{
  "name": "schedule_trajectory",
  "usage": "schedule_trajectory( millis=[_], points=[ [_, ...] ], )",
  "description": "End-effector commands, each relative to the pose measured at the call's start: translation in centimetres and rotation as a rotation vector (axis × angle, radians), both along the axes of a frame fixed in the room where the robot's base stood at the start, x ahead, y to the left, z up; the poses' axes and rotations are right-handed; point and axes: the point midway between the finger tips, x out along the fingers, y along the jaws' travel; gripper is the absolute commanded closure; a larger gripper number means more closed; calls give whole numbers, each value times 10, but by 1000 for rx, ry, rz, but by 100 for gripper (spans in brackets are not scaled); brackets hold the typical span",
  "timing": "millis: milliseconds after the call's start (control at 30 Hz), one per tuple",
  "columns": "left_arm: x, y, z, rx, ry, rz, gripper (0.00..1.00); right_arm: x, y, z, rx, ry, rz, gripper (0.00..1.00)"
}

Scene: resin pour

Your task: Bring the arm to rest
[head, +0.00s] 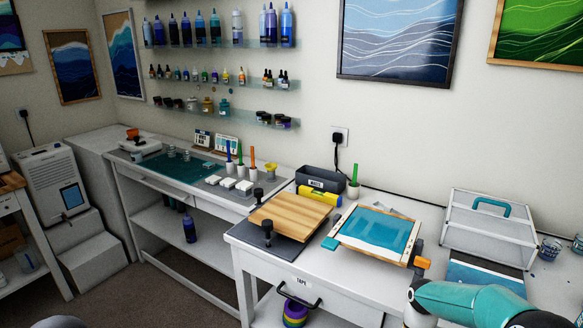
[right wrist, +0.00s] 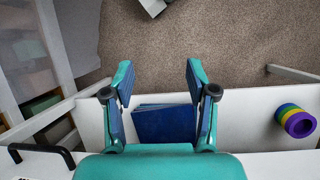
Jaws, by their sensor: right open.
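My right arm (head: 470,302), teal and grey, comes in at the lower right of the head view, in front of the white workbench (head: 370,288). My right gripper (right wrist: 160,82) shows in the right wrist view, with its two teal-and-blue fingers spread apart and nothing between the tips. It points down past the bench front, above a white shelf (right wrist: 240,120) and the carpet. I cannot make out the right gripper's fingers in the head view. My left gripper is not in view.
A dark blue flat item (right wrist: 165,124) lies on the shelf behind the fingers. Coloured tape rolls (right wrist: 297,121) sit right of it. A black drawer handle (right wrist: 40,153) juts out at left. A framed teal panel (head: 378,230) and wooden board (head: 290,215) lie on the bench.

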Motion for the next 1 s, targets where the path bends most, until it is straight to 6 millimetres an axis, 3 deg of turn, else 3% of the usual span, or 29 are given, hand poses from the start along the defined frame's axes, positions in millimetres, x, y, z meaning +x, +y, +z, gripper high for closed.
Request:
schedule_trajectory(
  millis=[33, 100, 200, 400, 500, 633, 800, 1000],
  points=[
    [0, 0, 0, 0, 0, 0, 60, -24, 17, -26, 45, 20, 35, 43],
    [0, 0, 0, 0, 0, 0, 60, -55, 41, -56, 107, 20, 78, 43],
    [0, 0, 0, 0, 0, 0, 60, -103, 73, -91, 194, -3, 131, 43],
    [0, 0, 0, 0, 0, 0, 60, -193, 122, -124, 313, -128, 215, 43],
    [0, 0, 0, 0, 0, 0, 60, -214, 131, -127, 322, -230, 255, 43],
    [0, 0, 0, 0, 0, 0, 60, -209, 132, -128, 298, -380, 303, 43],
    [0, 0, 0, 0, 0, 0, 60, -177, 126, -131, 255, -532, 360, 43],
    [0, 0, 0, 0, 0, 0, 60, -176, 126, -131, 254, -537, 362, 43]
  ],
)
